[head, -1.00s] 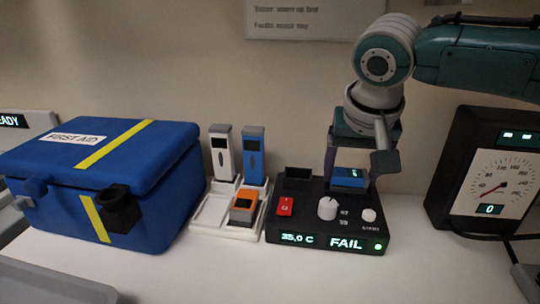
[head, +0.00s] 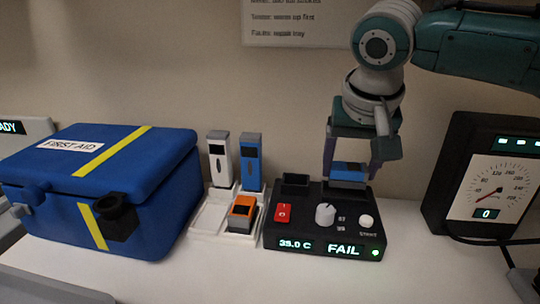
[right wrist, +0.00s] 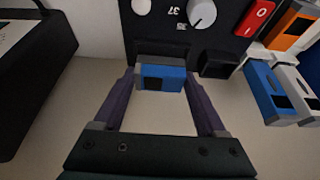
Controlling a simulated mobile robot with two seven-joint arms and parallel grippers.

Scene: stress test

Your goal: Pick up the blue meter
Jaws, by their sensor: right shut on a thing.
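A blue meter (head: 348,173) is between the fingers of my right gripper (head: 350,175), at the right rear of the black test box (head: 290,243). In the right wrist view the blue meter (right wrist: 162,77) shows its dark screen, and both fingertips of the right gripper (right wrist: 161,80) touch its sides. I cannot tell whether its lower end is clear of the box. Another blue meter (head: 251,163) stands upright in the white rack (head: 209,216), beside a white meter (head: 219,158). An orange meter (head: 241,213) sits lower in the rack's front. My left gripper is not in view.
The test box shows "35.0 C" and "FAIL", with a red switch (head: 283,213), a knob (head: 325,214) and an empty-looking socket (head: 295,185). A blue first aid case (head: 150,200) stands left, a dial gauge (head: 490,190) right. The table front (head: 210,275) is clear.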

